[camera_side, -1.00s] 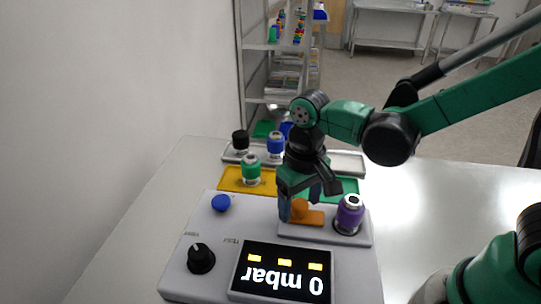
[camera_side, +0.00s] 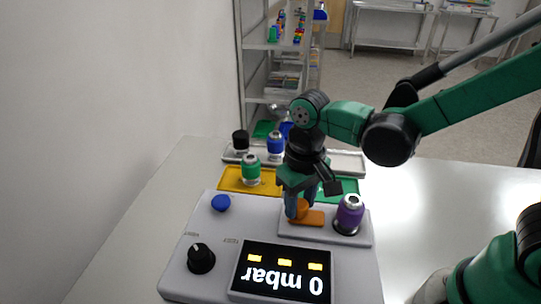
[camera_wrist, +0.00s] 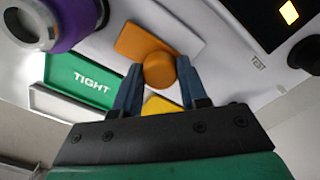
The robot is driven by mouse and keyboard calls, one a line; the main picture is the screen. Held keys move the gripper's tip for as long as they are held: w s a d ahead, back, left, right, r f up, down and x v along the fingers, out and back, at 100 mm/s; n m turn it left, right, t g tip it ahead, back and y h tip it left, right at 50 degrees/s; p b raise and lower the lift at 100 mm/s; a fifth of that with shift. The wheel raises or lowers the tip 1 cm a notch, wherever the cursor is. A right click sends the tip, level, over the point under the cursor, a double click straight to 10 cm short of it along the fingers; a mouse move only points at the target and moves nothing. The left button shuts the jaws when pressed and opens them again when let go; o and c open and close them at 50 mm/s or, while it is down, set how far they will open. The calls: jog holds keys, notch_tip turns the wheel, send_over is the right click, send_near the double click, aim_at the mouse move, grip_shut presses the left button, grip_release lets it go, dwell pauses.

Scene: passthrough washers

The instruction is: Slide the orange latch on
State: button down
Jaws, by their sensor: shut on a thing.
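The orange latch is a flat orange plate (camera_side: 311,219) with a round knob (camera_side: 301,208), set on a raised panel of the white device (camera_side: 270,222). It also shows in the wrist view as a plate (camera_wrist: 140,38) with its knob (camera_wrist: 159,70). My gripper (camera_wrist: 158,78) points down at the latch, its two blue fingers on either side of the knob and closed on it. In the side view my gripper (camera_side: 301,208) hides part of the knob. A purple washer-topped cylinder (camera_side: 348,213) stands on the panel just right of the latch plate.
The device has a display reading "0 mbar" (camera_side: 281,270), a black dial (camera_side: 201,258) and a blue button (camera_side: 221,203). Behind it are a yellow tray (camera_side: 234,181) with a green cylinder (camera_side: 251,168) and a green tray marked TIGHT (camera_wrist: 62,72). Bare table lies to the right.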

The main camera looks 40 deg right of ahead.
aim_at(315, 217)
dwell(0.9)
jog(key=shift+s+d, duration=1.05)
jog(key=shift+c, duration=2.2)
grip_release()
jog(key=shift+r, duration=0.1)
jog(key=shift+r, duration=2.75)
